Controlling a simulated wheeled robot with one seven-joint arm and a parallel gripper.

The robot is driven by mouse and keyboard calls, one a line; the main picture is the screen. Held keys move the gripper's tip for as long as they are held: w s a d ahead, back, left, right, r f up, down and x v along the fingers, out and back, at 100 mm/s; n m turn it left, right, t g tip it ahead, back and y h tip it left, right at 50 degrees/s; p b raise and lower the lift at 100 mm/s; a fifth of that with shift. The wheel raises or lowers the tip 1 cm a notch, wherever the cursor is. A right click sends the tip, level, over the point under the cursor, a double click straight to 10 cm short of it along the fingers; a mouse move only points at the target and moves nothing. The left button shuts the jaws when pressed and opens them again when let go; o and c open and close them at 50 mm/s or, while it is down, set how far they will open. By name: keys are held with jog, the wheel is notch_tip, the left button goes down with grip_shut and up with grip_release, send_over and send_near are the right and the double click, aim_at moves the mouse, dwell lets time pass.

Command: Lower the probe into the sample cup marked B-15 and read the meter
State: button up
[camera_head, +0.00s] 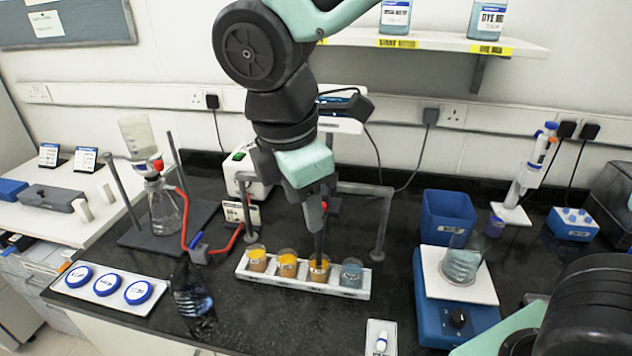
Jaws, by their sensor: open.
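A white rack (303,286) at the front middle of the black bench holds a row of small cups. From the left are three cups with orange-yellow contents, the first (257,260), the second (288,265) and the third (319,270), then a blue-grey cup (351,274). Their labels are too small to read, so I cannot tell which is B-15. My gripper (322,207) is open, pointing down above the third cup. A thin dark rod (319,243), possibly the probe, stands below it and reaches that cup. A white device (341,125), possibly the meter, is partly hidden behind my arm.
A grey frame (380,225) stands behind the rack. Left are a flask (164,208) with red tubing and a tray of blue-lidded dishes (108,285). Right are a blue bin (447,216) and a blue stirrer (450,318) with a beaker (461,264).

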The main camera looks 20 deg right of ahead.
jog(key=w+d+r+n+t+h+p, duration=0.1)
jog(key=w+r+n+h, duration=0.1)
jog(key=w+r+n, duration=0.4)
jog(key=x, duration=0.5)
jog(key=w+p+x, duration=0.1)
jog(key=x, duration=0.5)
jog(key=p+x, duration=0.1)
jog(key=x, duration=0.5)
jog(key=shift+w, duration=0.25)
